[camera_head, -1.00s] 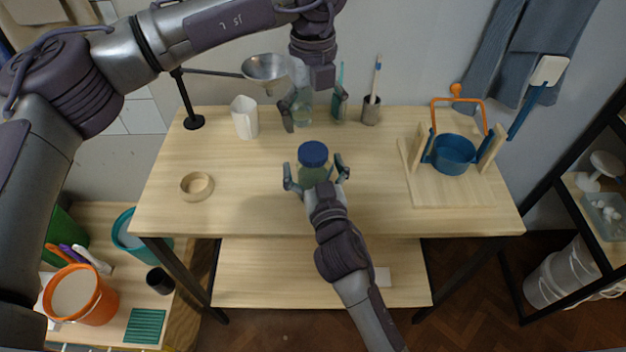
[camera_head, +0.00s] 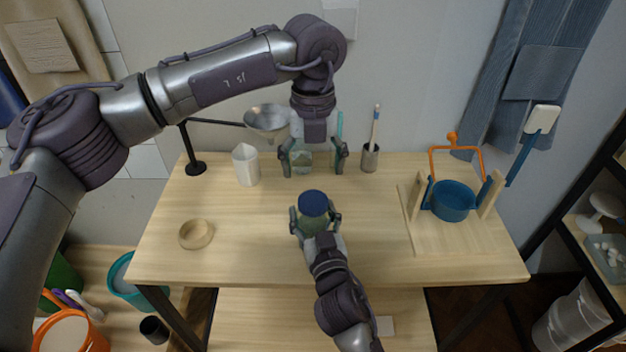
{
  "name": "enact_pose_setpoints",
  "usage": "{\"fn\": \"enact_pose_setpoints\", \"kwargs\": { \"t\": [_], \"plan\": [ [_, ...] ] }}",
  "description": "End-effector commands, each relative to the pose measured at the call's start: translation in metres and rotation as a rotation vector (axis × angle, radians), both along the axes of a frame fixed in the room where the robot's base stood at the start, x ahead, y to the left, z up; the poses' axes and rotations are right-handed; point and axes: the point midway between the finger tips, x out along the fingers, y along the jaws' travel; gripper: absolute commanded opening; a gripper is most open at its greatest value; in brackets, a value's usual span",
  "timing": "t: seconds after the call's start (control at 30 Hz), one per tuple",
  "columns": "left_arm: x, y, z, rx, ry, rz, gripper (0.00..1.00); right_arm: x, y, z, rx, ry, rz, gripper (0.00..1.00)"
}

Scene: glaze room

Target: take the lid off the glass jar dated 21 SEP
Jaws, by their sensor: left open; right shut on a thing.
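A glass jar with a blue lid (camera_head: 313,203) stands upright at the middle of the table. No date can be read on it. My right gripper (camera_head: 315,222) reaches in from the front and is shut on this jar, one finger on each side below the lid. The lid is on the jar. My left gripper (camera_head: 313,160) hangs fingers-down behind the jar, open and apart from the lid. A second clear glass vessel (camera_head: 302,158) shows between its fingers; I cannot tell whether it stands between or behind them. Its top is partly hidden.
A shallow wooden ring or dish (camera_head: 196,234) lies at left. A blue pot with orange handle (camera_head: 451,201) stands in a wooden frame at right.

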Motion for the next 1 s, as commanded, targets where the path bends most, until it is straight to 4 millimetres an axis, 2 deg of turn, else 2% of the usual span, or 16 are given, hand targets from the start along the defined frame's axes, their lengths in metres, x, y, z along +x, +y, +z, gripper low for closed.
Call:
{"fn": "enact_pose_setpoints", "kwargs": {
  "t": [1.0],
  "plan": [
    [-0.0003, -0.0002, -0.0003, -0.002, 0.001, -2.405, 0.81, -0.0001, 0.0, -0.0004, 0.0, 0.001, 0.0, 0.0]
  ]
}}
